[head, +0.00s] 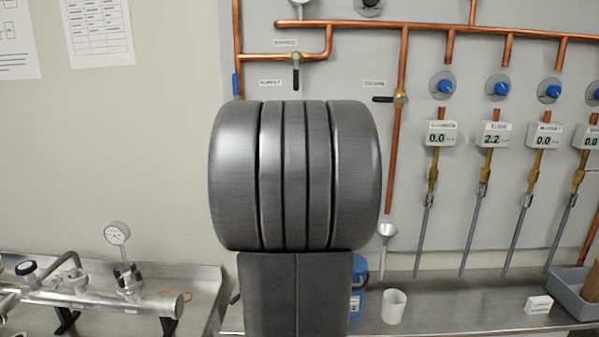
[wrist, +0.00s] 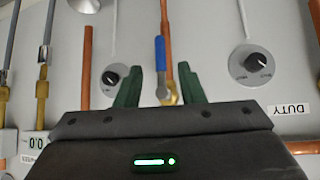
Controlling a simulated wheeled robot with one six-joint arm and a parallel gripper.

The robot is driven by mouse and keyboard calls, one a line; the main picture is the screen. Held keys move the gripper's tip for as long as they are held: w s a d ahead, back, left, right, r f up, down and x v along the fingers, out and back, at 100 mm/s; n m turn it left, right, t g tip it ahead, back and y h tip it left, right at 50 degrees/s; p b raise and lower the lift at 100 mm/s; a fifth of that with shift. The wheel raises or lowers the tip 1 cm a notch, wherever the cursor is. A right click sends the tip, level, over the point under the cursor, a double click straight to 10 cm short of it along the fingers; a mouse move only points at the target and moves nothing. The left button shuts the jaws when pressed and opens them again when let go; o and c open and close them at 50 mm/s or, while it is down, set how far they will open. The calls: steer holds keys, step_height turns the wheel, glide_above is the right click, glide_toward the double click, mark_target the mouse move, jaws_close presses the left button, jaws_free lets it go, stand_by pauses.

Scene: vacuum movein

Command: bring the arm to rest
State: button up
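My arm (head: 294,180) stands upright in the middle of the head view and hides my gripper there. In the wrist view my gripper (wrist: 161,80) shows as two green fingers, spread apart. A blue valve handle (wrist: 160,53) on a copper pipe shows between the fingers, with a visible gap on either side. No contact shows, and I cannot tell how far the handle is beyond the fingertips. The gripper holds nothing that I can see.
The wall panel carries copper pipes (head: 402,75), blue knobs (head: 445,86) and digital readouts (head: 441,133). A metal bench (head: 450,305) below holds a white cup (head: 394,307) and a grey tray (head: 575,292). A pipe assembly with a gauge (head: 117,233) stands at left.

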steer(key=p+x, duration=0.1)
steer(key=x, duration=0.6)
steer(key=shift+w+f, duration=0.15)
steer(key=b+v, duration=0.2)
steer(key=v, duration=1.2)
steer(key=p+x, duration=0.2)
steer(key=x, duration=1.2)
steer(key=shift+w+p, duration=0.1)
steer(key=shift+p, duration=0.3)
steer(key=shift+a+m+y+p, duration=0.25)
steer(key=shift+m+y+p, duration=0.1)
steer(key=shift+y, duration=0.25)
steer(key=shift+a+y, duration=0.2)
steer(key=shift+y, duration=0.1)
